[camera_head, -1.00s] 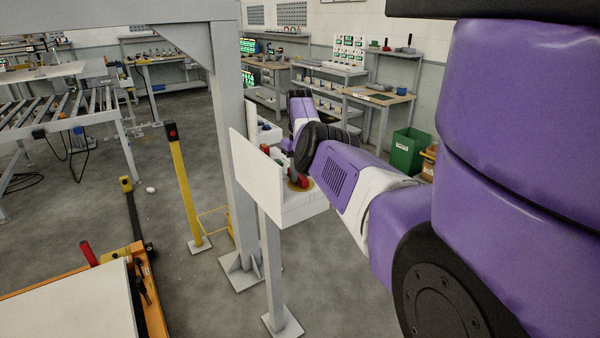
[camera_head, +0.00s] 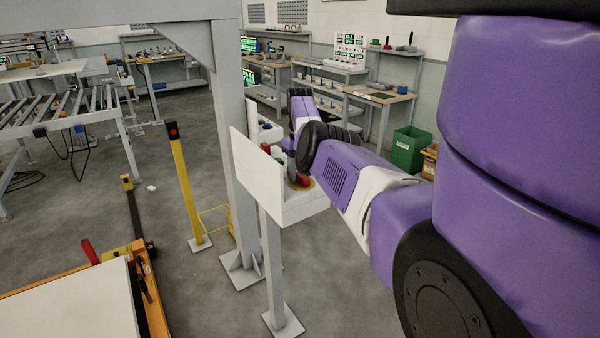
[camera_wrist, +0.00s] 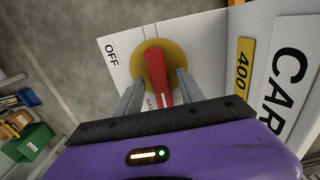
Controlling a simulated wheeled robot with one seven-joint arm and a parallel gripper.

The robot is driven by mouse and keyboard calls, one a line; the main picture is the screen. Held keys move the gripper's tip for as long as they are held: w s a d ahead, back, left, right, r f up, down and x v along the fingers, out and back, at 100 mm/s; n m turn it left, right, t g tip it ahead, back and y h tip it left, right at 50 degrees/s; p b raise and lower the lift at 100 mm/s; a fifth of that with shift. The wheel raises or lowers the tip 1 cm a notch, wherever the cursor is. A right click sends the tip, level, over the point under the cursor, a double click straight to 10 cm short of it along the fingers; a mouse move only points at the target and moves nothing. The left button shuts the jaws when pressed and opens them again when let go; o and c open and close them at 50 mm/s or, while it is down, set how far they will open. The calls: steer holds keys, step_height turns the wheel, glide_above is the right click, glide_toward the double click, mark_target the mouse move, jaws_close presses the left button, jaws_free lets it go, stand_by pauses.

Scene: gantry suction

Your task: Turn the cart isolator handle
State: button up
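The isolator handle (camera_wrist: 158,74) is a red bar on a round yellow disc (camera_wrist: 181,55), fixed to a white panel (camera_wrist: 123,46). In the wrist view its white-marked end points down toward my gripper, and the word OFF stands to the upper left of the disc. My gripper (camera_wrist: 157,82) has one grey finger on each side of the handle, with a visible gap on both sides. It is open around the handle. In the head view the white isolator box (camera_head: 300,208) stands on a grey post, and my wrist hides most of the handle.
A grey gantry column (camera_head: 233,150) stands just behind the box. A yellow post (camera_head: 184,190) and an orange cart (camera_head: 152,300) are to the left. A green bin (camera_head: 408,150) is behind my arm.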

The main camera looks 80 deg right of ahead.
steer(key=shift+r+b, duration=0.65)
steer(key=shift+r, duration=3.25)
